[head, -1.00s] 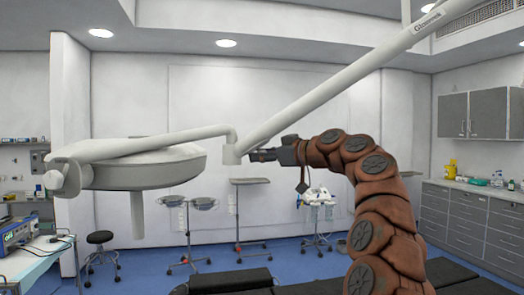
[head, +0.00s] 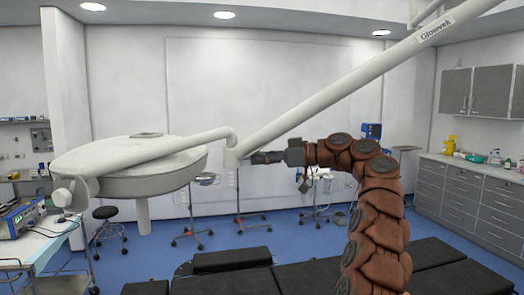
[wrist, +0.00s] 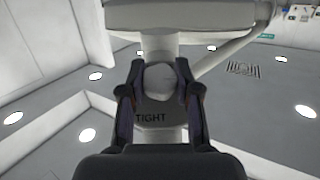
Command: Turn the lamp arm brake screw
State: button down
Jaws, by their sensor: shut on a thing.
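The white surgical lamp hangs at left in the head view, with a round lamp head (head: 125,165) and a long sloping arm (head: 340,90). My gripper (head: 247,158) reaches in from the right to the joint (head: 231,157) between the arm sections. In the wrist view a rounded white knob, the brake screw (wrist: 159,80), sits between the two fingers of my gripper (wrist: 159,72). The fingers are shut on its sides. In the head view the screw is hidden by the fingers.
A black operating table (head: 310,283) lies below my arm. Wheeled stands and a stool (head: 107,233) are on the blue floor behind. Grey cabinets (head: 470,205) line the right wall, and a bench with devices is at left. The air around the joint is open.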

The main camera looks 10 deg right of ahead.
jog(key=shift+g, duration=0.3)
dwell(0.4)
jog(key=c, duration=0.8)
grip_release()
jog(key=shift+d, duration=0.15)
jog(key=v, duration=1.1)
jog(key=shift+s+d, duration=0.15)
jog(key=shift+d, duration=0.2)
